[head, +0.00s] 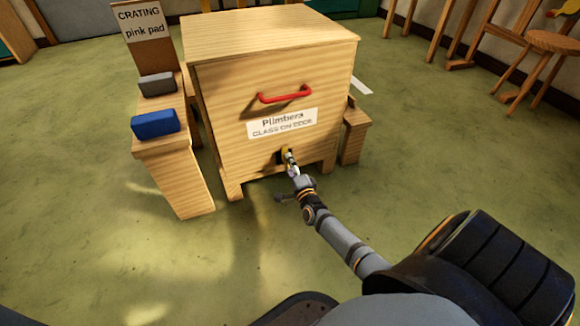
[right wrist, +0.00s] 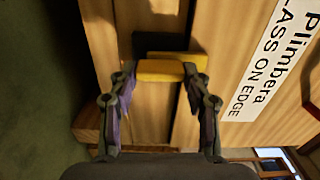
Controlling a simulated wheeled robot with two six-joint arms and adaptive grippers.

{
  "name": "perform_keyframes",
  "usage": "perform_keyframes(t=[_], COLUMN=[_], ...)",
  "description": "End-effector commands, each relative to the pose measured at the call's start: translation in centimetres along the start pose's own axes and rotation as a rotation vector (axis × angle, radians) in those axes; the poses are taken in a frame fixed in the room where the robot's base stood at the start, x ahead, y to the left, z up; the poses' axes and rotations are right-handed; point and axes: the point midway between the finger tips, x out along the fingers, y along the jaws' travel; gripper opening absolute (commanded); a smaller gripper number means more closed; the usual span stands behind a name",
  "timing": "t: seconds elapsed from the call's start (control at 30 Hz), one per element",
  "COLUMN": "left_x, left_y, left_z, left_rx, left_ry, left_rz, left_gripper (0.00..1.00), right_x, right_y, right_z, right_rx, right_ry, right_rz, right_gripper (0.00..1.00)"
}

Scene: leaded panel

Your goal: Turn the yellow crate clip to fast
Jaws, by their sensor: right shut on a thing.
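The wooden crate (head: 225,110) stands on the green floor, with a red handle (head: 285,93) on its front and a label (head: 282,123) reading "Plimbera GLASS ON EDGE". The yellow crate clip (head: 286,154) is low on the front, under the label, mostly covered by my right gripper (head: 291,164) in the head view. In the right wrist view the yellow clip (right wrist: 160,71) lies between my two fingers, with a dark plate (right wrist: 158,43) behind it. My right gripper is shut on the clip. My left gripper is not in view.
A low wooden stand (head: 165,147) left of the crate holds a blue block (head: 155,124), a grey block (head: 157,84) and a "CRATING pink pad" sign (head: 142,21). A small wooden support (head: 354,133) is at the crate's right. Stools (head: 552,43) stand far right. The front floor is clear.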

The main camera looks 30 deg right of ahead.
Motion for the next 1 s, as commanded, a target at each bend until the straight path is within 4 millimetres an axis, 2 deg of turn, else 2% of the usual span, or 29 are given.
perform_keyframes(t=[0.63,0.67,0.7,0.8,1.0], left_x=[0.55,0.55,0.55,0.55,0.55], left_y=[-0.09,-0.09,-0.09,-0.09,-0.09], left_z=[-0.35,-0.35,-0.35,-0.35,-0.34], left_rx=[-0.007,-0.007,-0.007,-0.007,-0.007], left_ry=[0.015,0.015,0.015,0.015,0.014], left_rz=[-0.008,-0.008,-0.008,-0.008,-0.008], left_gripper=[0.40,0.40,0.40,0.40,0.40], right_x=[-0.04,-0.04,-0.04,-0.03,-0.02], right_y=[0.09,0.09,0.09,0.08,0.05], right_z=[-0.02,-0.02,-0.02,-0.01,0.00], right_rx=[0.048,0.048,0.047,0.047,0.046], right_ry=[0.000,0.000,0.000,0.000,0.000], right_rz=[0.002,0.002,0.002,0.001,0.001], right_gripper=[0.17,0.51,0.57,0.70,0.72])
